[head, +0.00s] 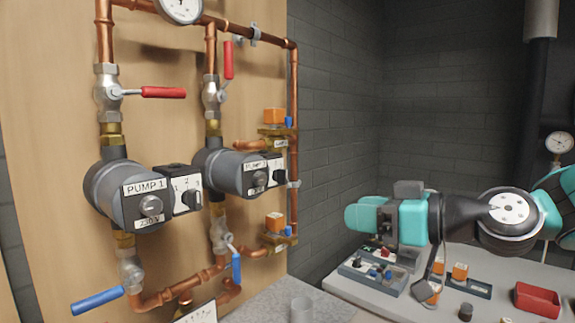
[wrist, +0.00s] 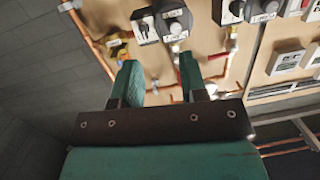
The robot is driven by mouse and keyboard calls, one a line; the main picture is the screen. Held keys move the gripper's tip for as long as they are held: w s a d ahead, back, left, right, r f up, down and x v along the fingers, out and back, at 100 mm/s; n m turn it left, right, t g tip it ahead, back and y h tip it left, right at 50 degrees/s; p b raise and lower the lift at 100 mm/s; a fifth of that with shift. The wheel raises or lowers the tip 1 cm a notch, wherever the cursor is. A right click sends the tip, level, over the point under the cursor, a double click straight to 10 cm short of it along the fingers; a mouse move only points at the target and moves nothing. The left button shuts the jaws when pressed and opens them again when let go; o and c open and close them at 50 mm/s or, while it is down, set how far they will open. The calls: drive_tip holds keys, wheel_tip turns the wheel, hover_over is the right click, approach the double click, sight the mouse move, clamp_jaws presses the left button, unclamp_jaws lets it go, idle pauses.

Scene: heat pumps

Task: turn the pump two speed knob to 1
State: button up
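Pump two (head: 230,172) is a grey round body on the wooden wall board, right of pump one (head: 130,195). Its black speed box with a white dial plate is on its right side, carrying the dark pump two speed knob (head: 277,176). The knob's setting is too small to read. In the wrist view the speed box (wrist: 143,27) shows beyond the fingertips, beside the pump two body (wrist: 175,20). My gripper (wrist: 158,72) has its two teal fingers wide apart with nothing between them. In the head view my teal gripper (head: 366,215) is well right of the knob, apart from it.
Copper pipes, red valve levers (head: 163,92) and blue levers (head: 97,301) surround the pumps. Orange-topped brass valves (head: 274,222) are just right of pump two. A bench (head: 400,307) below carries a grey tray, small parts and a red bin (head: 537,300).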

sight(287, 177)
drive_tip(key=w+a+r+p, duration=0.1)
drive_tip(key=w+a+p, duration=0.2)
drive_tip(key=w, duration=0.1)
drive_tip(key=w+a+t+p, duration=0.1)
drive_tip(key=w+a+p, duration=0.2)
drive_tip(key=w+a, duration=0.1)
drive_tip(key=w+a+r+t+p, duration=0.1)
drive_tip(key=w+a+p, duration=0.2)
drive_tip(key=w+a, duration=0.1)
drive_tip(key=shift+w+r, duration=0.3)
drive_tip(key=shift+w+a+f, duration=0.15)
drive_tip(key=shift+w+a, duration=0.2)
drive_tip(key=shift+a, duration=0.15)
clamp_jaws()
